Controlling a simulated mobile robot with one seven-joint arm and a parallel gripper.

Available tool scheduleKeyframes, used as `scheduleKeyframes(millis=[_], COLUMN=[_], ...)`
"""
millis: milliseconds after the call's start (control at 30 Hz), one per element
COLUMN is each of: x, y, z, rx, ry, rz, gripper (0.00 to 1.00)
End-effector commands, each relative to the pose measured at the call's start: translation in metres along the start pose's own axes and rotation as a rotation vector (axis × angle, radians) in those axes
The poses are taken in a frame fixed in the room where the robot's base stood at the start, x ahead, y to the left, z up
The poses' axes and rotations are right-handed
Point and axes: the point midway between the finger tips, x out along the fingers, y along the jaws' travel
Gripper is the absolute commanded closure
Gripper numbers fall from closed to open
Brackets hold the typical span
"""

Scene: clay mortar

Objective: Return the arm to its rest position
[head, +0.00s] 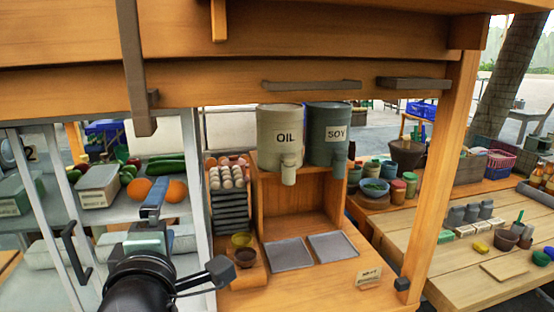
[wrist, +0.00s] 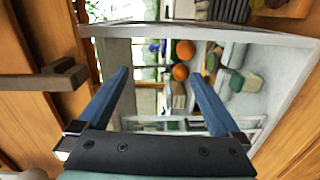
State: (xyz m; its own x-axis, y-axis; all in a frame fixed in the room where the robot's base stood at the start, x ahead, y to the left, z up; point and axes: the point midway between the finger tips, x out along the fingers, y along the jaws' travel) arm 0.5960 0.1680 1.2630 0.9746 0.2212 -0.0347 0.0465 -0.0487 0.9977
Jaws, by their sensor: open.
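My gripper (wrist: 158,88) shows in the wrist view with two blue fingers apart and nothing between them. In the head view my gripper (head: 156,196) is at the lower left, in front of the glass-fronted cabinet. My black arm runs up to it from the bottom edge. The clay mortar (head: 405,152) may be the brown bowl-like vessel on the far wooden table at the right, well away from my gripper; it is too small to be sure.
The cabinet's pale frame (head: 60,190) and dark handle (head: 75,250) are close to my arm. OIL (head: 280,132) and SOY (head: 328,128) dispensers hang over a counter with two grey trays (head: 332,246). A wooden beam (head: 90,92) crosses above. Oranges (head: 175,190) sit inside the cabinet.

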Motion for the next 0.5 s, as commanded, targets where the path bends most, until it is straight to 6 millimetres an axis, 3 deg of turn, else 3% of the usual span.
scheduleKeyframes(millis=[33, 200, 400, 500], x=[-0.009, -0.05, -0.12, -0.154], y=[0.031, 0.12, 0.208, 0.237], z=[0.016, 0.058, 0.095, 0.106], rx=[0.123, 0.556, 0.99, 1.143], ry=[-0.012, 0.03, 0.215, 0.33], rz=[0.076, 0.335, 0.611, 0.705], gripper=[0.0, 0.0, 0.0, 0.0])
